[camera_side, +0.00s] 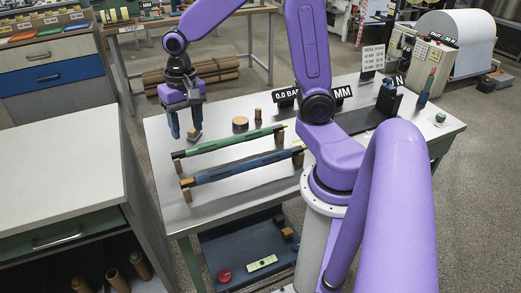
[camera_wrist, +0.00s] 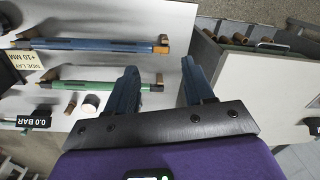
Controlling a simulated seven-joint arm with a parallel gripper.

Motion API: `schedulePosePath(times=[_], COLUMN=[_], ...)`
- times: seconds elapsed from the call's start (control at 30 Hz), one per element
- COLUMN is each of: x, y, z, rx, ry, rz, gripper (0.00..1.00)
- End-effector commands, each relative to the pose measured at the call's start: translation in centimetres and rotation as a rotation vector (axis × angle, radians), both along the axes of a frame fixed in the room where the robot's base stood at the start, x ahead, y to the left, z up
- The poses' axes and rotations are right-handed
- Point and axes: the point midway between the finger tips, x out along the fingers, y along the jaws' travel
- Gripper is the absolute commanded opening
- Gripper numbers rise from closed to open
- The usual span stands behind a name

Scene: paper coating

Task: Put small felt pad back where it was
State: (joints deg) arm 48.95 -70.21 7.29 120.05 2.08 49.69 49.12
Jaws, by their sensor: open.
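My gripper (camera_side: 184,134) points down over the far left part of the table, with its two blue fingers apart. A small pale tan piece (camera_side: 194,133), which may be the small felt pad, shows at the right fingertip in the side view. I cannot tell whether it touches the finger. A wide tan round disc (camera_side: 240,124) stands to the right of the gripper, and also shows in the wrist view (camera_wrist: 91,102).
A green rod (camera_side: 228,142) and a blue rod (camera_side: 240,168) lie on wooden supports nearer the front. A small wooden peg (camera_side: 258,114) stands beyond the disc. A cabinet (camera_side: 60,170) stands left of the table (camera_side: 158,138).

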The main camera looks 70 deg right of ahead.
Motion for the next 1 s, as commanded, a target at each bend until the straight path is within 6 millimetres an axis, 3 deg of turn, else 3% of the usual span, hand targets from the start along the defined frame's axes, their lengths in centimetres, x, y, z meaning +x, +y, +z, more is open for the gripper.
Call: schedulePosePath(times=[0.1, 0.2, 0.4, 0.5, 0.7, 1.0], x=[-4.8, -8.8, -15.9, -18.3, -20.4, -20.5], y=[2.9, 4.2, 4.9, 4.5, 3.9, 3.9], z=[0.7, 1.0, 1.0, 0.8, 0.6, 0.6], rx=[-0.012, -0.023, -0.041, -0.047, -0.054, -0.054], ry=[-0.010, -0.015, -0.029, -0.034, -0.038, -0.037], rz=[0.352, 0.645, 1.192, 1.395, 1.595, 1.609], gripper=[0.53, 0.53, 0.53, 0.53, 0.53, 0.53])
